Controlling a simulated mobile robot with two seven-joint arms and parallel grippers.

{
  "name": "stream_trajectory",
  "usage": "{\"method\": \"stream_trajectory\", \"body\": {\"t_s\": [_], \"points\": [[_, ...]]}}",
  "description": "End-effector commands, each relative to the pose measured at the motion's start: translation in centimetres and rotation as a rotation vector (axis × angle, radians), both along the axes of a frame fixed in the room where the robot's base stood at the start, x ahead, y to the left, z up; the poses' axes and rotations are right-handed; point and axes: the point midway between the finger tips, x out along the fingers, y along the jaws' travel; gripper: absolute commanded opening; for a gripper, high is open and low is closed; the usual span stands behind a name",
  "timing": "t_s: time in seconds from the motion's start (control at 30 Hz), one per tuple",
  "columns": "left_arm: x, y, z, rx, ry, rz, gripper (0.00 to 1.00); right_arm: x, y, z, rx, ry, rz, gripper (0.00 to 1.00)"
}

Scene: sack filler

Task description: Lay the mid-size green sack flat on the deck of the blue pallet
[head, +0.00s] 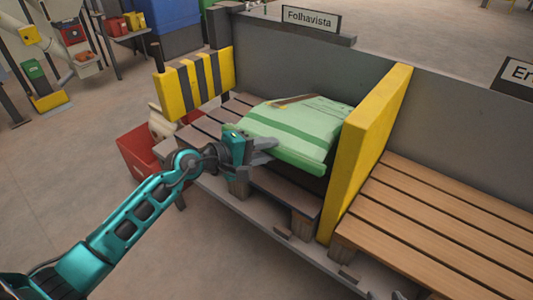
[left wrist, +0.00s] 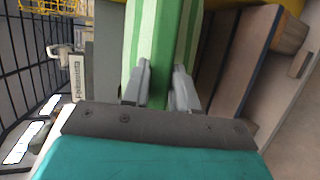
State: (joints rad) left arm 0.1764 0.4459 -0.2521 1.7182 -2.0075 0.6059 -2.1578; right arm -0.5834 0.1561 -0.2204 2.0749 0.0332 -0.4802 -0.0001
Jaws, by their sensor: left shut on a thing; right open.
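The green sack (head: 300,127), pale green with darker green bands, is in the bay under the "Folhavista" sign in the head view. It lies roughly level over a dark-slatted pallet (head: 285,193); its deck looks dark brown, and I see no clear blue on it. Dark shadow lies under the sack's near right edge, and I cannot tell whether its underside touches the slats. My left gripper (head: 265,150) is shut on the sack's near left end. In the left wrist view the sack (left wrist: 163,45) runs between the fingers (left wrist: 160,85).
A yellow divider (head: 365,150) stands close to the sack's right end. A yellow-black striped barrier (head: 195,83) stands at the bay's left. A grey wall (head: 290,55) is behind. An empty light wooden pallet (head: 440,215) is to the right. A red crate (head: 137,150) sits left.

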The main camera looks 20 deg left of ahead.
Motion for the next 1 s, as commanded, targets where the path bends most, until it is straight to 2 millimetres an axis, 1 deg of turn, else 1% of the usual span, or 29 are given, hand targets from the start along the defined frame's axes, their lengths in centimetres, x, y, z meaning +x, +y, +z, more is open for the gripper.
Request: {"method": "stream_trajectory", "body": {"t_s": [0.03, 0.2, 0.4, 0.5, 0.73, 0.8, 1.0], "points": [[-0.1, 0.0, -1.1, -0.005, -0.011, 0.000, 0.00, 0.0, -0.1, -1.6, -0.002, 0.003, 0.000, 0.43], [-0.3, 0.1, -2.3, -0.016, -0.043, 0.000, 0.00, -0.2, -0.1, -4.3, -0.004, 0.012, 0.000, 0.43], [-0.6, 0.2, -3.8, -0.030, -0.080, -0.001, 0.00, -0.3, 0.0, -6.9, 0.000, 0.022, 0.002, 0.43], [-0.5, 0.2, -4.6, -0.037, -0.098, 0.000, 0.00, -0.2, 0.3, -7.7, 0.007, 0.024, 0.004, 0.43], [-0.4, 0.1, -6.4, -0.051, -0.137, 0.000, 0.00, 0.0, 1.6, -9.1, 0.035, 0.030, 0.018, 0.43], [-0.4, 0.0, -6.3, -0.059, -0.147, -0.007, 0.00, 0.1, 1.9, -7.9, 0.040, 0.030, 0.025, 0.43], [-0.3, 0.1, -8.2, -0.072, -0.188, 0.001, 0.00, 0.6, 2.0, -7.2, 0.042, 0.011, 0.026, 0.43]]}}
